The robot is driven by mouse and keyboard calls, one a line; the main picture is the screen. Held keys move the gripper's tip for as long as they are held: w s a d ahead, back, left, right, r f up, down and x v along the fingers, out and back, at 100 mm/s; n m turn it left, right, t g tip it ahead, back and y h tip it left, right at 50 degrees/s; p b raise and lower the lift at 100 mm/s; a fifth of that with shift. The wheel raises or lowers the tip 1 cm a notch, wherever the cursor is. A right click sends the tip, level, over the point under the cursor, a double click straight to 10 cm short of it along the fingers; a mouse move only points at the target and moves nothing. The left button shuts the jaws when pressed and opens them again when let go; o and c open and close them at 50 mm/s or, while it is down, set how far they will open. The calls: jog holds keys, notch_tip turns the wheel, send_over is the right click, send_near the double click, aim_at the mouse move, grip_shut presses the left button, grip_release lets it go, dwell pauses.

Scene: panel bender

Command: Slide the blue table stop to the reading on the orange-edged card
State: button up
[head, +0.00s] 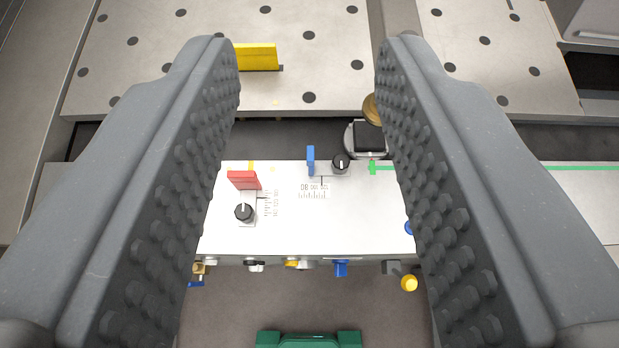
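The blue table stop (311,160) is a small upright plate on a grey slide with a black knob (341,163). It stands at the back of a white panel (350,225), beside a printed scale (313,192) whose digits are too small to read surely. My gripper (308,55) is open and empty. Its two ribbed grey fingers frame the panel on the left and right, with the blue stop between them in the picture and apart from both. No orange-edged card can be made out.
A red stop (243,180) with its own knob (244,212) and scale is left of the blue one. A yellow stop (257,57) stands on the holed table (200,80). A brass-topped round part (372,108) is near my right finger. Several fittings line the panel's front edge.

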jog(key=w+f+g+p, duration=0.4)
jog(key=w+f, duration=0.5)
jog(key=f, duration=0.4)
jog(key=g+p, duration=0.4)
jog(key=g, duration=0.1)
send_near(311, 154)
jog(key=shift+t, duration=0.3)
jog(key=p+x, duration=0.1)
jog(key=x, duration=0.3)
jog(key=p+x, duration=0.1)
jog(key=x, duration=0.3)
jog(key=shift+f+p, duration=0.3)
jog(key=shift+f, duration=0.15)
jog(key=shift+c, duration=0.3)
